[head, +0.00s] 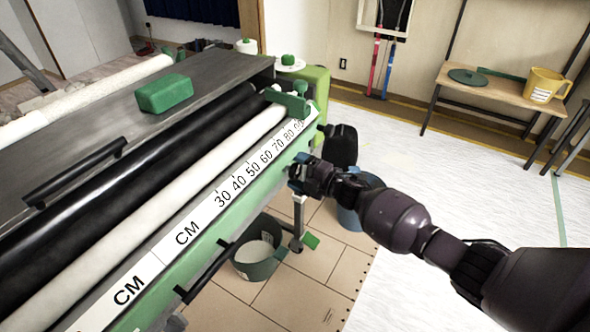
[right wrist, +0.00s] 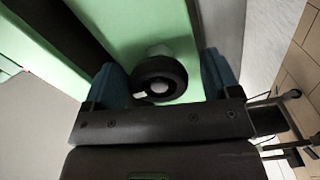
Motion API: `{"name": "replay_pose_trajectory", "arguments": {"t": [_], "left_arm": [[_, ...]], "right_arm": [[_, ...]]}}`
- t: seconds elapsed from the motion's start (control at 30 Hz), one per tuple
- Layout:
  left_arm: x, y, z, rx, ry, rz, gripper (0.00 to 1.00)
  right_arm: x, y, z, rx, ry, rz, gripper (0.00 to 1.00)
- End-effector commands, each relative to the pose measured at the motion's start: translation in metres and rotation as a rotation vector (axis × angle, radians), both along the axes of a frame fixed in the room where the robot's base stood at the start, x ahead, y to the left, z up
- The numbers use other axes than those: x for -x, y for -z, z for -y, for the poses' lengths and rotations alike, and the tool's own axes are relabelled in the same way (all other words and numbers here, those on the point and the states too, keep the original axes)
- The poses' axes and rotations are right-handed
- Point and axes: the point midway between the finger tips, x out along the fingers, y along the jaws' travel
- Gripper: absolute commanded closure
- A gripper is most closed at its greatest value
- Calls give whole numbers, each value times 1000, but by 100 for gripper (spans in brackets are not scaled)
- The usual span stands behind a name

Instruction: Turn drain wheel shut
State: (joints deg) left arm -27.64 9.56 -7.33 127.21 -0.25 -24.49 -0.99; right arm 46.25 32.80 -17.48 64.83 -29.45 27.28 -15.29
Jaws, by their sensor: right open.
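The drain wheel (right wrist: 172,72) is a small black round knob with a pale centre, on the green side of the pasting machine (right wrist: 125,22). In the right wrist view it sits between the two blue fingertips of my right gripper (right wrist: 160,76). The gripper is open, with a visible gap on each side of the wheel. In the head view my right gripper (head: 296,176) is at the machine's front side, below the ruler strip, and I cannot make out the wheel there. My left gripper is not in view.
A green bucket (head: 257,262) stands on the tiled floor below the machine, and a blue bucket (head: 352,210) is partly behind my right arm. A green block (head: 164,93) lies on top of the machine. A bench (head: 510,92) with a yellow jug (head: 544,85) stands at right.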

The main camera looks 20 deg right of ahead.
Motion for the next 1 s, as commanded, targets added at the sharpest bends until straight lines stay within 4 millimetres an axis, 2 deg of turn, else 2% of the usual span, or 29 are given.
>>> {"name": "replay_pose_trajectory", "arguments": {"t": [0.13, 0.5, 0.7, 1.0], "left_arm": [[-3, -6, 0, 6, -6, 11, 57], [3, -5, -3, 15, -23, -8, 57], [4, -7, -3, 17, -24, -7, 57], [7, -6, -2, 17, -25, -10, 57]], "right_arm": [[16, -4, 14, 1, 2, 4, 18], [65, -3, 52, 1, 1, 3, 18], [78, -2, 61, 0, 0, 3, 18], [80, -1, 62, 0, 0, 1, 18]]}}
